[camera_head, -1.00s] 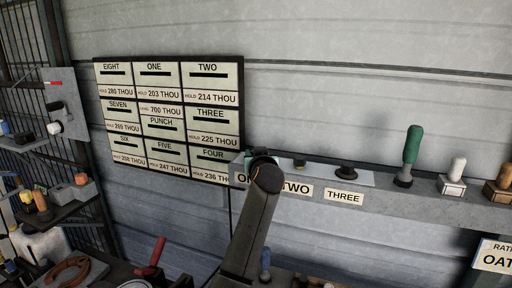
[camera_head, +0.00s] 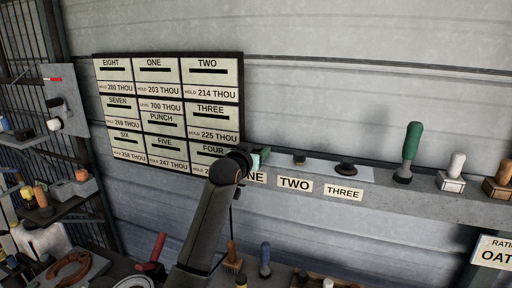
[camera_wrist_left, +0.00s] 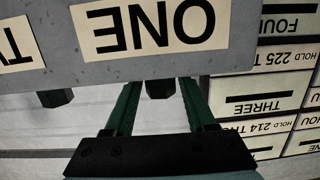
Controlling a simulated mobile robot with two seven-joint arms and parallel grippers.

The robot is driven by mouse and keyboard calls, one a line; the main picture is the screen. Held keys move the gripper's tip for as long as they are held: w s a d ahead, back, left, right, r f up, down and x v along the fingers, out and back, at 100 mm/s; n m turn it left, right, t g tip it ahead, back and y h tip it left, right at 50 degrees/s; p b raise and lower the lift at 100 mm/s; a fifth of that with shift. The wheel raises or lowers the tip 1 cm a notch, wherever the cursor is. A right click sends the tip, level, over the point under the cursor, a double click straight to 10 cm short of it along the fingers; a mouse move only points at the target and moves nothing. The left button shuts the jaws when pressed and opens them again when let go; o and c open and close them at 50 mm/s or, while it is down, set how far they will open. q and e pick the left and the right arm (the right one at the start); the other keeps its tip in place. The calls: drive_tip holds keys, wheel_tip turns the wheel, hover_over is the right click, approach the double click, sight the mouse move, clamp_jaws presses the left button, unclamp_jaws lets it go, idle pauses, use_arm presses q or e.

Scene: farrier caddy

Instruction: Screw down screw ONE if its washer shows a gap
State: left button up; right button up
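My left gripper (camera_head: 263,154) is at the left end of the shelf, by the partly covered ONE label (camera_head: 256,177). The left wrist view is upside down. There its green fingers (camera_wrist_left: 160,88) are apart, on either side of a dark screw head (camera_wrist_left: 160,90) behind the ONE label (camera_wrist_left: 155,25), with slim gaps on both sides. I take this as screw ONE; in the head view my gripper hides it. Its washer and any gap cannot be made out. Screw TWO (camera_head: 299,158) and screw THREE (camera_head: 346,169) stand above their labels. My right gripper is out of view.
A board of HOLD cards (camera_head: 170,110) hangs on the wall, close left of my gripper. Along the shelf (camera_head: 400,202) to the right stand a green-handled tool (camera_head: 411,150) and a white-topped one (camera_head: 455,172). More tools lie on the bench below.

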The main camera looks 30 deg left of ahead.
use_arm(q)
drive_tip(key=v, duration=0.8)
idle(0.7)
idle(0.6)
